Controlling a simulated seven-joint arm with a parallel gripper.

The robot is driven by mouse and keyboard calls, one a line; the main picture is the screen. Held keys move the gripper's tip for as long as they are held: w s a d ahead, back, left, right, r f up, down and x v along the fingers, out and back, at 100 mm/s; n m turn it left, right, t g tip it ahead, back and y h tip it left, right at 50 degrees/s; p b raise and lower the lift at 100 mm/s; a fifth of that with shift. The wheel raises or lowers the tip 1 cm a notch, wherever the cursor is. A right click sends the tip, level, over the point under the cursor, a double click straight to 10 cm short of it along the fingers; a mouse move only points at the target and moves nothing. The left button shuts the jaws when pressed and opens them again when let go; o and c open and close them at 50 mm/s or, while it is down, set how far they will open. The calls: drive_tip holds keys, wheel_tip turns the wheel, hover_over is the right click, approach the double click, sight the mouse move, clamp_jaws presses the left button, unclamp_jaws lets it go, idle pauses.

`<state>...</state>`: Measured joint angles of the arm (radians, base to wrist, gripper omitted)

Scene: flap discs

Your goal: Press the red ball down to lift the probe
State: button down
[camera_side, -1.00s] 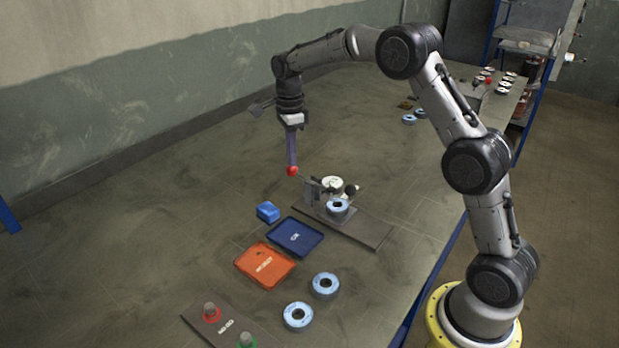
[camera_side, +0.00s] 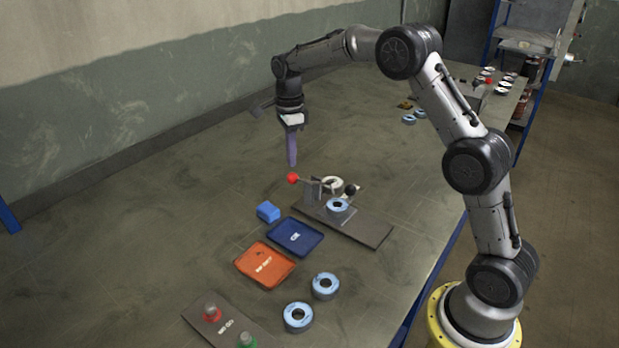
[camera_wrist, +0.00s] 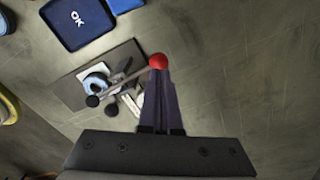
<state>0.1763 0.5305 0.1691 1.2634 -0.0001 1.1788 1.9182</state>
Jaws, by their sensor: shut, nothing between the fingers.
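The red ball (camera_side: 292,178) sits on the end of a thin lever on the gauge stand (camera_side: 314,190). My gripper (camera_side: 292,164) is shut and empty, pointing down just above the ball, with a small gap showing in the side view. In the wrist view the ball (camera_wrist: 158,61) appears at the tips of my shut fingers (camera_wrist: 161,75); contact cannot be told there. A light blue disc (camera_side: 337,205) sits on the stand's base plate (camera_side: 368,232), under the round dial (camera_side: 332,183). The probe is too small to make out clearly.
A blue block (camera_side: 268,211), a blue OK tray (camera_side: 296,237) and an orange tray (camera_side: 265,264) lie in front of the stand. Two loose discs (camera_side: 325,286) lie nearer the front. A plate with red and green buttons (camera_side: 228,325) is front left. The table to the left is clear.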

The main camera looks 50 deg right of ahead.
wheel_tip(320, 180, up, 7)
idle(0.6)
